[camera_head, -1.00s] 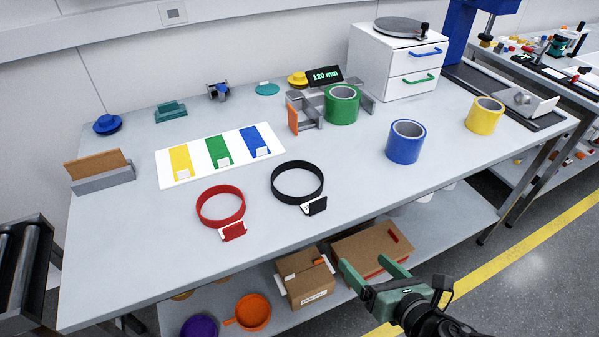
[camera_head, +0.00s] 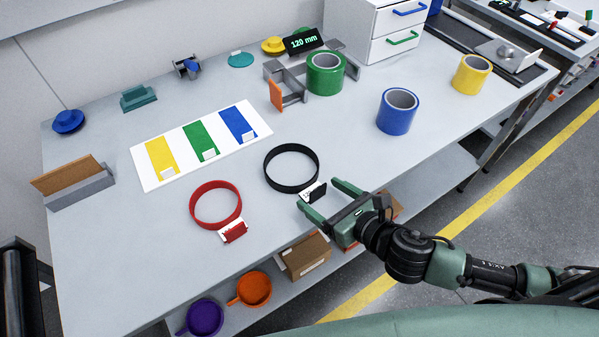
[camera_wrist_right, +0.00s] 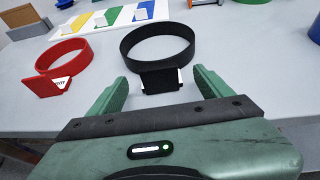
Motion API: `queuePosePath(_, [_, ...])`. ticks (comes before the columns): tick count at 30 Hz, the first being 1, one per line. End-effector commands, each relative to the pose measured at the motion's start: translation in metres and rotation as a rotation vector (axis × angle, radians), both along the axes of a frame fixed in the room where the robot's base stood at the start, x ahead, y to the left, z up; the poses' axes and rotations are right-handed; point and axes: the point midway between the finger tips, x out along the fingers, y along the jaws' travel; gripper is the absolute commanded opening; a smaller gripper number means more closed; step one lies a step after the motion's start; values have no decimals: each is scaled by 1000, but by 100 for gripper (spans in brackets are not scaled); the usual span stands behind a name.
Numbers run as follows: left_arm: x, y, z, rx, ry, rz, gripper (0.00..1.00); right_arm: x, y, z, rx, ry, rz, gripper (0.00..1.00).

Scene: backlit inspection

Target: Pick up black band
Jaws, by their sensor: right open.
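The black band (camera_head: 266,168) is a ring lying on the grey table near its front edge, with a black tag (camera_head: 318,192) on its near right side. My right gripper (camera_head: 322,192) is open and empty, with its fingertips close to the tag at the table's front edge. In the right wrist view the black band (camera_wrist_right: 157,36) is straight ahead, and its tag (camera_wrist_right: 160,80) sits between the two open fingers of my right gripper (camera_wrist_right: 158,92). I cannot tell whether the fingers touch the tag. My left gripper is not in view.
A red band (camera_head: 216,184) lies left of the black one. A white board (camera_head: 186,158) with yellow, green and blue strips is behind them. Green (camera_head: 326,78), blue (camera_head: 396,116) and yellow (camera_head: 470,78) rolls stand to the right. The table's front left is clear.

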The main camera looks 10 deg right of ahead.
Motion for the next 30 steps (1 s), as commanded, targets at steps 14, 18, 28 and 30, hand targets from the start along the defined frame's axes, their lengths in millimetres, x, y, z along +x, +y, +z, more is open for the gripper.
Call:
queuePosePath(14, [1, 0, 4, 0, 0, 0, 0, 20, 9, -10, 0, 2, 1, 72])
queuePosePath(18, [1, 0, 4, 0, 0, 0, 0, 19, 9, -10, 1, 1, 1, 33])
queuePosePath(28, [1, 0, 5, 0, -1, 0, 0, 20, 9, -8, 1, 1, 1, 24])
queuePosePath(30, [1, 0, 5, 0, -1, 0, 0, 20, 9, -5, 1, 1, 1, 24])
